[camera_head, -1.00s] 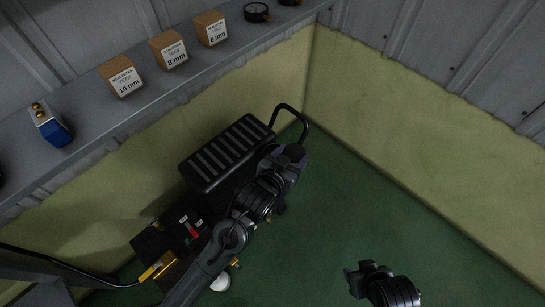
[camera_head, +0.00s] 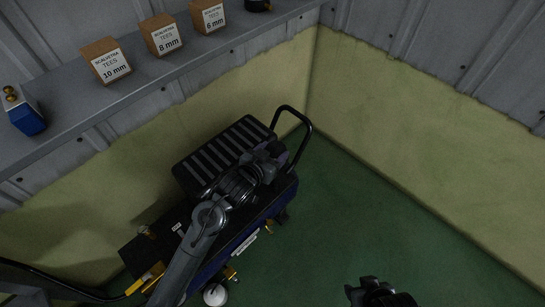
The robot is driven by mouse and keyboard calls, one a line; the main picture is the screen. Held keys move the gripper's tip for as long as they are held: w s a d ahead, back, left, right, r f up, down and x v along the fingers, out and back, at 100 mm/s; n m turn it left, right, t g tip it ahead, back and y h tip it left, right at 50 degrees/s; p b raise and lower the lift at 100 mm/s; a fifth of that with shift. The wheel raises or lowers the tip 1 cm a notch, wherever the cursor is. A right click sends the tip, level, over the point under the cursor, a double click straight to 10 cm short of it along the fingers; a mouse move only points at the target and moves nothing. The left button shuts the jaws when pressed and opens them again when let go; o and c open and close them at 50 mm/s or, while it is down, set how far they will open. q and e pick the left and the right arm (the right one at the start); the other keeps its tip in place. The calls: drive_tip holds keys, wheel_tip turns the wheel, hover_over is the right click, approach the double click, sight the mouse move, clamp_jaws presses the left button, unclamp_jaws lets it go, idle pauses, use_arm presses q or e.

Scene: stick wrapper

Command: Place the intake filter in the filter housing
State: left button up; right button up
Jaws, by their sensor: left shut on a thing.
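My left gripper (camera_head: 268,152) is over the black ribbed cover (camera_head: 225,150) of a compressor with a blue tank (camera_head: 247,236). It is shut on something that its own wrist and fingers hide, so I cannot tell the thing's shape. I cannot make out the intake filter or the filter housing for certain. My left arm crosses the compressor from the bottom and hides part of its top. My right gripper (camera_head: 357,291) shows only in part at the bottom edge, and its jaws are not clear.
A black handle (camera_head: 308,132) rises at the compressor's far end. A white round part (camera_head: 215,294) is low at its near end. A grey shelf (camera_head: 120,108) holds cardboard boxes (camera_head: 106,62) and a blue block (camera_head: 23,112). The green floor (camera_head: 350,215) at right is clear.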

use_arm(q)
drive_tip(key=shift+f, duration=0.3)
drive_tip(key=o, duration=1.1)
drive_tip(key=shift+f, duration=0.15)
drive_tip(key=shift+c, duration=0.2)
drive_tip(key=shift+s+a+r, duration=0.1)
drive_tip(key=shift+s+r, duration=0.05)
drive_tip(key=shift+r, duration=0.2)
drive_tip(key=p+v, duration=0.6)
drive_tip(key=v, duration=0.4)
drive_tip(key=s+a+f+n+g+y, duration=0.1)
drive_tip(key=s+a+f+g+y, duration=0.1)
drive_tip(key=s+a, duration=0.3)
drive_tip(key=s+a+f+n+g+y, duration=0.1)
drive_tip(key=s+a, duration=0.4)
drive_tip(key=s, duration=0.7)
drive_tip(key=s+a+f+n+g+y, duration=0.1)
drive_tip(key=s+a+f+g+y, duration=0.2)
drive_tip(key=s+a+f+g, duration=0.2)
drive_tip(key=s, duration=0.3)
drive_tip(key=shift+s+a+f+n, duration=0.3)
drive_tip(key=shift+s+a, duration=0.05)
